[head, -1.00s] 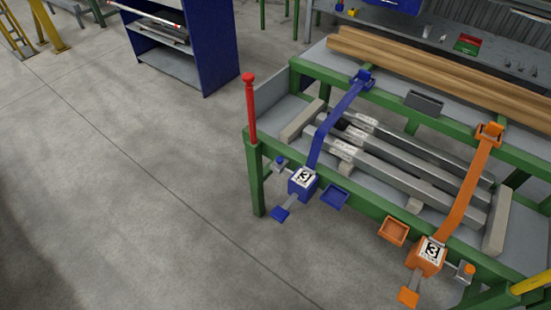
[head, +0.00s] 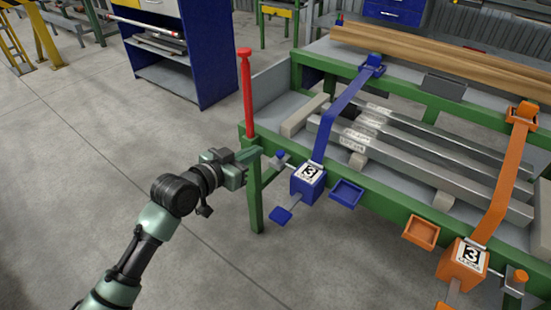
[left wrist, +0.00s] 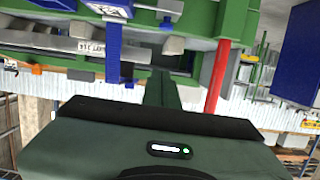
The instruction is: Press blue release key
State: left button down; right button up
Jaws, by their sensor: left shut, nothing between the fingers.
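The blue ratchet box (head: 308,182), labelled 3, is on the near rail of the green table, with a blue strap rising from it. On its left a small blue-topped key (head: 279,157) sits on a short grey stem. A blue paddle (head: 281,215) hangs below the box. My left gripper (head: 254,156) is shut and empty, just left of the small key in the head view. I cannot tell whether they touch. My right gripper is out of view.
A red post (head: 246,90) rises at the table's left corner, close to my left gripper. A blue tray (head: 346,193) is right of the box. The orange box (head: 463,262) stands further right. Metal bars (head: 420,165) lie on the table. The floor at left is clear.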

pick_arm(q)
jog(key=b, duration=0.2)
send_over(280, 154)
jog(key=s+a, duration=0.1)
jog(key=shift+s+a+f, duration=0.1)
jog(key=shift+f, duration=0.55)
jog(key=shift+s+a+f, duration=0.1)
jog(key=shift+f, duration=0.5)
notch_tip(280, 154, down, 3)
jog(key=shift+w+f+b, duration=0.1)
jog(key=shift+w+b, duration=0.05)
jog(key=shift+b, duration=0.4)
jog(key=shift+f, duration=0.35)
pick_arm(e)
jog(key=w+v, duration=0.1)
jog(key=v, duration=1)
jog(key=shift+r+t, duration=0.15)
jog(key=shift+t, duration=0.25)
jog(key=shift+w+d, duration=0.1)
